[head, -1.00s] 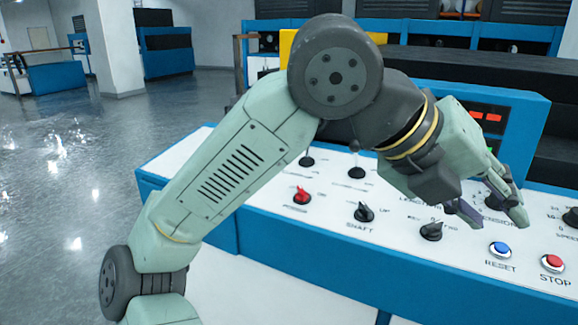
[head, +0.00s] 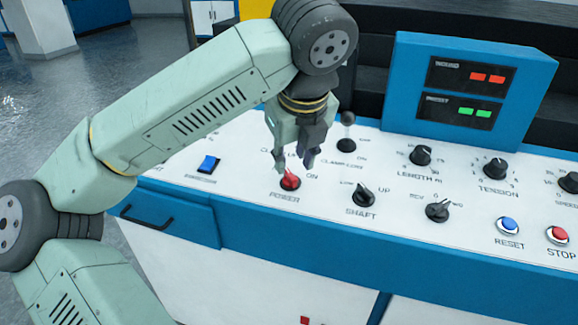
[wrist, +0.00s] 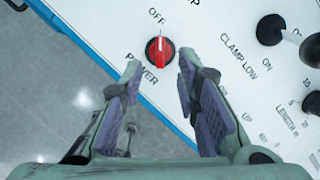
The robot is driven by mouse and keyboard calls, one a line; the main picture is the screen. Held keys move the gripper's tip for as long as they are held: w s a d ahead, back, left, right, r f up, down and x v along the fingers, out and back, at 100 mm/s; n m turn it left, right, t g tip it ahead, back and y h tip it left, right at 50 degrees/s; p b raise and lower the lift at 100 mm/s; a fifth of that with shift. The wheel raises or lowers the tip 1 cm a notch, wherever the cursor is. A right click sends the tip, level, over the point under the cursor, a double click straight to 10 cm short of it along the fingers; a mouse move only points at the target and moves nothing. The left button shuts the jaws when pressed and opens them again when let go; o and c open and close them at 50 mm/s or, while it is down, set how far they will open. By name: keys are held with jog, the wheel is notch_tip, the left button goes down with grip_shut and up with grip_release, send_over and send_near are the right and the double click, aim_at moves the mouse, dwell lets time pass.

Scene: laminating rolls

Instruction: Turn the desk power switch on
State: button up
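The power switch is a red rotary knob (head: 290,182) on the white sloped desk panel, marked POWER, with ON to its right in the head view. In the wrist view the red knob (wrist: 159,51) shows a white pointer line aimed toward the OFF label. My gripper (head: 296,163) hangs just above the knob, pointing down. In the wrist view its two purple-padded fingers (wrist: 159,80) are apart with nothing between them, and the knob lies just beyond the tips. I see no contact with the knob.
A black-knobbed clamp lever (head: 346,140) stands upright right of the gripper. Reset (head: 509,226) and stop (head: 557,236) buttons sit farther right. A blue display box (head: 465,90) stands behind.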

aim_at(290, 175)
jog(key=shift+p+x, duration=0.4)
jog(key=shift+x, duration=2.3)
jog(key=shift+c, duration=0.5)
jog(key=shift+r, duration=0.1)
grip_shut()
